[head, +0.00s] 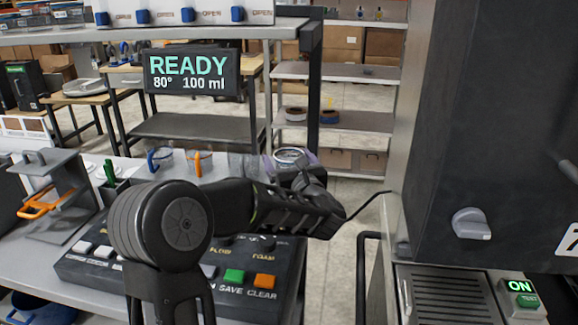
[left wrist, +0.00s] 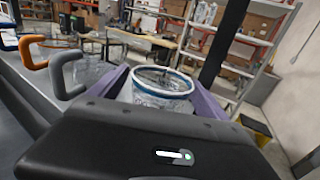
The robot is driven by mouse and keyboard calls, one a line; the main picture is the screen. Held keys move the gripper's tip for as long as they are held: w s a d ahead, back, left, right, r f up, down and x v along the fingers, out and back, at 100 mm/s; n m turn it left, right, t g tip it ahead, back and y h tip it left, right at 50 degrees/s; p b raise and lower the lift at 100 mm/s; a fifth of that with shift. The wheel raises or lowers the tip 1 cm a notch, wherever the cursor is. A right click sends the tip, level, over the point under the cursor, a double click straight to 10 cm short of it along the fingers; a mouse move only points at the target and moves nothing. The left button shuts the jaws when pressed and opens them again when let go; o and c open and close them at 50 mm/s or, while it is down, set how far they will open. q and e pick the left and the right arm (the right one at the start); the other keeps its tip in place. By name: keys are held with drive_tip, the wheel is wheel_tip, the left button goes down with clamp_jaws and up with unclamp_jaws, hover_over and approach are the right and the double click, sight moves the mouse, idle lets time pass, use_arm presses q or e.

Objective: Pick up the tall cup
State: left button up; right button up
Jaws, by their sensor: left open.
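A clear cup with a blue-grey rim (left wrist: 160,85) stands between the two purple fingers of my left gripper (left wrist: 165,95) in the left wrist view. The fingers are open, one on each side of it. Its lower part is hidden behind the gripper body. In the head view the rim of this cup (head: 290,155) shows just beyond my left gripper (head: 292,165), whose dark body covers the rest. I cannot tell for certain whether this is the tall cup or whether the fingers touch it. My right gripper is in neither view.
Clear cups with a blue handle (head: 158,160) and an orange handle (head: 197,163) stand left of my gripper. A button panel (head: 90,265) lies in front. A READY display (head: 190,72) hangs above. A large dark machine (head: 490,130) fills the right side.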

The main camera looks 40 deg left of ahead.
sight(286, 158)
use_arm(q)
drive_tip(key=shift+x, duration=1.1)
drive_tip(key=shift+c, duration=0.5)
drive_tip(key=c, duration=1.3)
drive_tip(key=shift+r, duration=0.1)
wheel_tip(286, 158, up, 10)
drive_tip(key=shift+f, duration=0.1)
